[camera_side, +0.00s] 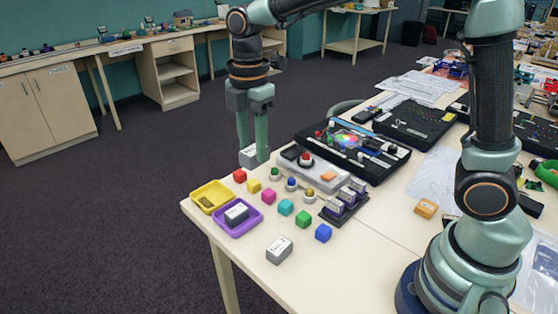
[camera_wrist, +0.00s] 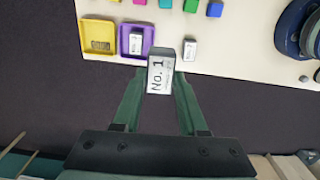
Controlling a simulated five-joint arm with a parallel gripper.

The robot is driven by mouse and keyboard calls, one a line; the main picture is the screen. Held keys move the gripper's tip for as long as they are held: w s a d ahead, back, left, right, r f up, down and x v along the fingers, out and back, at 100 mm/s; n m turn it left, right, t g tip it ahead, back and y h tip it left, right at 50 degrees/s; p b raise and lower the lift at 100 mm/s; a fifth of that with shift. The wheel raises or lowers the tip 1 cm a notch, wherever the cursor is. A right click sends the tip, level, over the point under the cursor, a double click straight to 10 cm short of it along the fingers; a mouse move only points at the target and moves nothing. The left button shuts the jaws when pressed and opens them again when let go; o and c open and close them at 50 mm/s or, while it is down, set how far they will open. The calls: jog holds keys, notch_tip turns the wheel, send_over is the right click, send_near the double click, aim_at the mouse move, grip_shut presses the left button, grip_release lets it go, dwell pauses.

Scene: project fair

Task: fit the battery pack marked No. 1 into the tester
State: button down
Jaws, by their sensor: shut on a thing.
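The battery pack marked No. 1 (camera_wrist: 160,75), a dark block with a white label, is between my gripper's fingers (camera_wrist: 164,88) in the wrist view. My gripper (camera_side: 253,157) is shut on it, and part of the pack (camera_side: 246,158) shows behind the fingers in the side view. It is held up near the table's edge, with dark floor behind it in the wrist view. A dark holder with several upright silver and purple units (camera_side: 343,206) stands on the table; I cannot tell whether it is the tester. A grey box with a red button (camera_side: 318,178) stands behind it.
A yellow tray (camera_side: 203,188) and a purple tray (camera_side: 255,222), holding a labelled pack (camera_side: 237,213), sit at the table corner. Another labelled pack (camera_side: 279,250) lies near the front edge. Several coloured cubes lie between. A black tool case (camera_side: 375,174) lies behind.

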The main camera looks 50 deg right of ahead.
jog(key=w+d+f, duration=0.3)
jog(key=w+d, duration=0.1)
jog(key=d, duration=0.5)
jog(key=w+d+f, duration=0.2)
jog(key=w+d, duration=0.3)
jog(key=d, duration=0.3)
jog(key=w+d+f, duration=0.3)
jog(key=w+d, duration=0.1)
jog(key=d, duration=0.5)
jog(key=shift+m, duration=0.3)
jog(key=shift+f, duration=3.25)
jog(key=shift+f, duration=0.85)
grip_release()
notch_tip(320, 180, up, 7)
